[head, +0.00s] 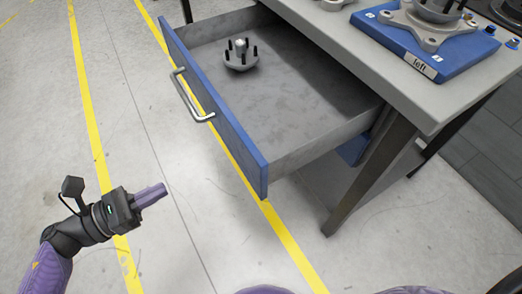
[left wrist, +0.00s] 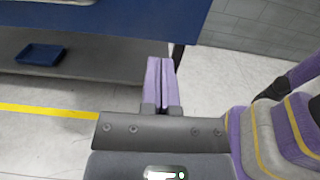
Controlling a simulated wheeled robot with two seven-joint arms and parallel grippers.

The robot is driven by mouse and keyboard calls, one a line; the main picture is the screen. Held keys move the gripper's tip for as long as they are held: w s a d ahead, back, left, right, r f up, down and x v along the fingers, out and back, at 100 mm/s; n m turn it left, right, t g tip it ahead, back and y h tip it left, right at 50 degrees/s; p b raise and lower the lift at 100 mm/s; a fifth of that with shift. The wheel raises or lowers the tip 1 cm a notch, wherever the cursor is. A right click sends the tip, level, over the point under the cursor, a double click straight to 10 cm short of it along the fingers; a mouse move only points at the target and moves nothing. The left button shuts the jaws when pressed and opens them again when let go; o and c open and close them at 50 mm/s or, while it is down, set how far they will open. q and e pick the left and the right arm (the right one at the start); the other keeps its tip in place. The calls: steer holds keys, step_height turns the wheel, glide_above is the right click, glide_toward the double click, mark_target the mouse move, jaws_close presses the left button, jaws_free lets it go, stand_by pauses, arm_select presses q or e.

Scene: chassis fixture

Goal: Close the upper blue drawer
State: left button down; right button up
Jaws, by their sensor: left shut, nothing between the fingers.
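The upper blue drawer (head: 215,110) is pulled out from under the grey workbench in the head view. Its blue front has a silver bar handle (head: 190,96). A round metal hub with several dark studs (head: 240,58) sits inside on the drawer floor. My left gripper (head: 150,194) is left of and in front of the drawer front, apart from it and empty, with its purple fingers together. In the left wrist view the shut fingers (left wrist: 160,83) point toward a blue panel (left wrist: 120,15) at the top, likely the drawer front. My right gripper is not in view.
The workbench top (head: 340,40) carries a blue fixture (head: 425,70) labelled "left" with a metal part on it. A bench leg (head: 370,175) stands right of the drawer. A blue tray (left wrist: 40,54) lies on a lower shelf. The floor left of the drawer is clear.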

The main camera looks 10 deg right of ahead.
arm_select(q)
glide_toward(239, 155)
steer(key=b+x, duration=0.1)
steer(key=x, duration=0.6)
steer(key=shift+d, duration=0.2)
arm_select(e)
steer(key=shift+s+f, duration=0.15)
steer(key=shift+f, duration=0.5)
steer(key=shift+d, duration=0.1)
arm_select(q)
steer(key=shift+d, duration=0.1)
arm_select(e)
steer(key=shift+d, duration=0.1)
